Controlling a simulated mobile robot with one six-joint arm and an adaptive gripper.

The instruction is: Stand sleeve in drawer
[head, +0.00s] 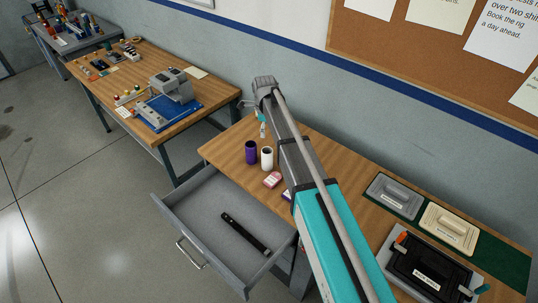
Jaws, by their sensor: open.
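A purple cylinder (251,152) and a white cylinder (267,158) stand upright side by side on the near wooden table; either could be the sleeve, and I cannot tell which. The grey drawer (180,208) below the table is pulled open. A long black bar (245,234) lies on its floor, with bare floor around it. My gripper (262,131) is open at the far end of my arm, behind the two cylinders and apart from them. It is small in the view and partly hidden by my arm.
A pink-and-white small box (272,180) lies beside the white cylinder, near my arm. Grey and cream blocks (394,193) lie on a green mat (512,263) at right, with a black tray (430,270) in front. A second table (205,91) stands at left.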

